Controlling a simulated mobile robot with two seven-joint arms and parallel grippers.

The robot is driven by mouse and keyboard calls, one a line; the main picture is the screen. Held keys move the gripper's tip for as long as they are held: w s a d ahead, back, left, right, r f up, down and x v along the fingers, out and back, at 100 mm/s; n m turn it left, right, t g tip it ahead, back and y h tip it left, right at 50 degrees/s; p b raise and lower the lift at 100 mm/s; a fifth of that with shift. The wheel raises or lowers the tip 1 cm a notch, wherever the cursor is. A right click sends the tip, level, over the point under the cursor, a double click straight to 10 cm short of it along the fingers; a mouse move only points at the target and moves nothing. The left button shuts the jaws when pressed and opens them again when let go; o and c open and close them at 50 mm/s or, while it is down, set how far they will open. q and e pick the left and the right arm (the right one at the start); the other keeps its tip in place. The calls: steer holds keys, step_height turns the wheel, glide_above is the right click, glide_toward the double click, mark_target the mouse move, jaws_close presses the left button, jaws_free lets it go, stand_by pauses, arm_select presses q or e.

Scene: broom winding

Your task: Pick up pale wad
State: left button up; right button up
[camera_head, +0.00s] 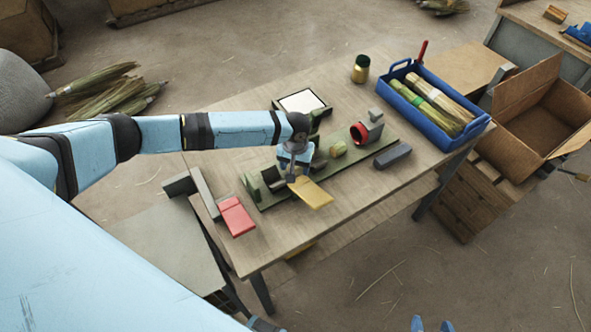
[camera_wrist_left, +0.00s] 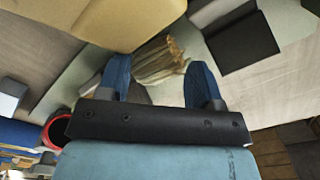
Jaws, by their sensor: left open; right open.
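The pale wad (camera_head: 338,149) is a small straw-coloured bundle on the long green board on the table. In the left wrist view a straw-like bundle, apparently the wad (camera_wrist_left: 160,60), shows beyond and between the blue fingers. My right gripper (camera_head: 432,324) shows only as two blue fingertips, apart and empty, at the bottom edge of the head view, away from the table.
A yellow slab (camera_head: 312,193) lies close by my left gripper. A red-mouthed cylinder (camera_head: 359,133) stands right of the wad, with a dark grey block (camera_head: 393,156) nearby. A red pad (camera_head: 236,217), a blue tray (camera_head: 434,132) and a jar (camera_head: 361,68) are also on the table.

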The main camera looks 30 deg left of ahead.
mark_target(296, 168)
arm_select(q)
steer(key=shift+f, duration=0.75)
steer(key=c, duration=0.6)
arm_select(e)
steer(key=shift+f, duration=0.15)
arm_select(q)
steer(key=shift+c, duration=0.3)
steer(key=shift+r, duration=0.1)
steer(key=shift+r, duration=0.5)
step_height(296, 168, up, 18)
arm_select(e)
steer(key=shift+d+r+p, duration=0.15)
steer(key=shift+r+p, duration=0.45)
steer(key=shift+r, duration=0.05)
steer(key=shift+d+r+p, duration=0.15)
steer(key=shift+r+p, duration=0.45)
steer(key=shift+c, duration=1.3)
arm_select(q)
steer(key=s+d+r+m, duration=0.2)
steer(key=s+d+r, duration=0.1)
steer(key=s+r, duration=0.4)
steer(key=shift+s+d, duration=0.15)
steer(key=shift+s, duration=0.85)
arm_select(e)
steer(key=shift+a+f, duration=0.1)
steer(key=shift+c, duration=0.3)
